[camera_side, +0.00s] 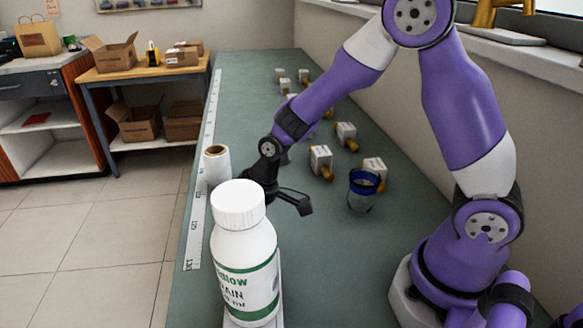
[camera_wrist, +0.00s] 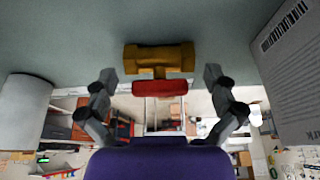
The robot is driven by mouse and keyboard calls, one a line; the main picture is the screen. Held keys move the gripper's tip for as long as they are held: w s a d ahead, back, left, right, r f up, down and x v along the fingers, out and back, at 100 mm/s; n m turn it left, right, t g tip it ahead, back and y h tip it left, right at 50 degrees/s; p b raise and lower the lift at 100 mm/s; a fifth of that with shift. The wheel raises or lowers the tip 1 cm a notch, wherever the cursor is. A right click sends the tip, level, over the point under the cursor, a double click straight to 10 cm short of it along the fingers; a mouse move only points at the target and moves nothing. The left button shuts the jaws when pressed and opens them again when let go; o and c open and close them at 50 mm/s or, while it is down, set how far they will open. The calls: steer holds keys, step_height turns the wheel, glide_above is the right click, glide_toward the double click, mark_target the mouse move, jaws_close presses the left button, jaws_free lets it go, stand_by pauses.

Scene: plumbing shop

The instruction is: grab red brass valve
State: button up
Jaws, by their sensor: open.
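A brass valve (camera_wrist: 160,57) with a red handle (camera_wrist: 160,88) lies across the middle of the wrist view, against the grey-green bench top. My gripper (camera_wrist: 160,77) is open, with one finger on each side of the red handle and visible space between. The brass body sits just beyond the fingertips. In the side view my gripper (camera_side: 285,200) is low over the bench, behind the large white bottle (camera_side: 245,255). The valve cannot be made out in the side view; the bottle and gripper block that spot.
A white roll (camera_side: 216,163) stands behind the bottle near a ruler strip (camera_side: 195,225). A blue-rimmed glass (camera_side: 362,190) stands right of my gripper. Small white boxes with brass fittings (camera_side: 321,160) line the bench. A white barcoded surface (camera_wrist: 290,75) is close at right.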

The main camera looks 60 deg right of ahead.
steer(key=c, duration=1.2)
